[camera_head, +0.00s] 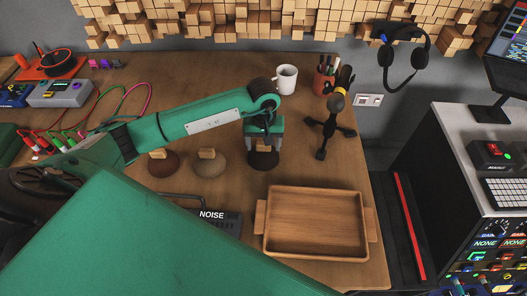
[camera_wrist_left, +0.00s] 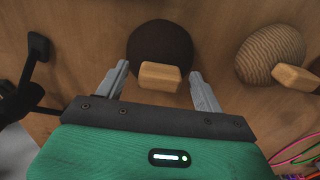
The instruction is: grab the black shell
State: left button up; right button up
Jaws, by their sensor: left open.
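The black shell (camera_head: 262,163) is a dark, round half-dome with a small wooden block handle, lying on the wooden table behind the tray. In the left wrist view the black shell (camera_wrist_left: 160,42) and its block (camera_wrist_left: 160,77) show clearly. My left gripper (camera_head: 264,147) points down over the shell. In the left wrist view its open fingers (camera_wrist_left: 160,69) are on either side of the block, with visible gaps. A ribbed tan shell (camera_head: 208,164) and a reddish-brown shell (camera_head: 163,164) lie to the left. My right gripper is not in view.
A wooden tray (camera_head: 316,190) sits at the front right of the table. A dark box marked NOISE (camera_head: 217,222) is front left. Coloured cables (camera_head: 98,117) lie left.

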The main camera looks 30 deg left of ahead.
pick_arm(q)
jog(key=c, duration=1.4)
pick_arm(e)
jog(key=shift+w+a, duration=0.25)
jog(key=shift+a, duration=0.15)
pick_arm(q)
jog(key=shift+r, duration=0.15)
